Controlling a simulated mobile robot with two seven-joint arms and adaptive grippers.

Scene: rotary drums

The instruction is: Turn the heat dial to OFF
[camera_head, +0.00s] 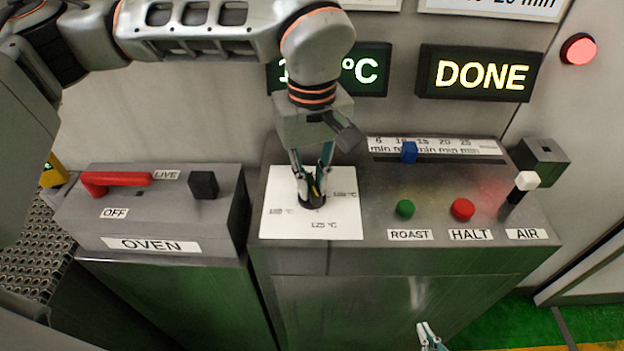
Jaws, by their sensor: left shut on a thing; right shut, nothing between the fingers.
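The fingers and wrist hide part of the dial and the plate's far side, so I cannot tell where the dial points. My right gripper (427,330) is shut and empty, low in front of the console, with only its tips in view.
The console has a blue slider (409,152), a green ROAST button (404,208), a red HALT button (462,209) and a white-tipped AIR lever (525,181). Left stands the OVEN box (150,225) with a red handle (115,180). A display (478,74) reads DONE; my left arm partly covers another.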

